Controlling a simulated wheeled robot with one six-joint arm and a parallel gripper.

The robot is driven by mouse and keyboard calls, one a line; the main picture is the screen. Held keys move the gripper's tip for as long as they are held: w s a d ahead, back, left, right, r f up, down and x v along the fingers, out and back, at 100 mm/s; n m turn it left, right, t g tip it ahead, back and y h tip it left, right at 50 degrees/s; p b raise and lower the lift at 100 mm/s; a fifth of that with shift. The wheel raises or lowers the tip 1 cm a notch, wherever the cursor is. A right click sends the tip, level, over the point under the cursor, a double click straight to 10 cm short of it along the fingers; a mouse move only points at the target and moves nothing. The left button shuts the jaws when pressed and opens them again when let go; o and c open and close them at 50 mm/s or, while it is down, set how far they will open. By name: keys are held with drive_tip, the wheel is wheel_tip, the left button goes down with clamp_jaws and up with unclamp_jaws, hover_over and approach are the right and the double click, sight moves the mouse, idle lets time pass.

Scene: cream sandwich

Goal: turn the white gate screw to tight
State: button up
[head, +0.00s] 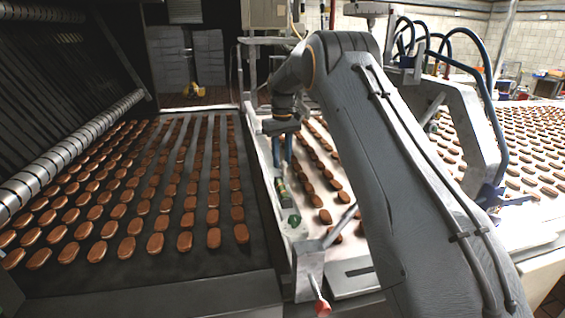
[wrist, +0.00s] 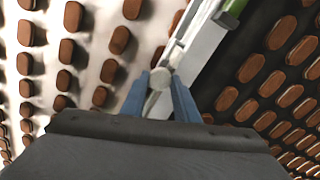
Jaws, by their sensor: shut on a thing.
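The white gate screw (wrist: 160,77) shows in the wrist view as a small pale round head on a white metal rail (wrist: 203,45). My gripper (wrist: 159,86) has its two blue fingers on either side of the screw and is shut on it. In the head view my gripper (head: 282,152) points down at the pale rail (head: 264,172) between the two belts. The screw cannot be made out there. How tight the screw is cannot be told.
A dark belt (head: 120,280) with rows of brown biscuits lies left of the rail, and a pale belt (head: 370,250) with more biscuits lies right. A green part (wrist: 233,9) sits on the rail. A red-tipped lever (head: 322,308) stands at the front.

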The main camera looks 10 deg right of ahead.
drive_tip(key=m+b, duration=0.2)
drive_tip(key=m, duration=0.3)
drive_tip(key=shift+m+b, duration=0.4)
idle(0.4)
drive_tip(key=o, duration=1.1)
drive_tip(key=shift+c, duration=0.2)
wheel_tip(320, 180, up, 8)
drive_tip(key=b, duration=0.2)
drive_tip(key=shift+b, duration=0.3)
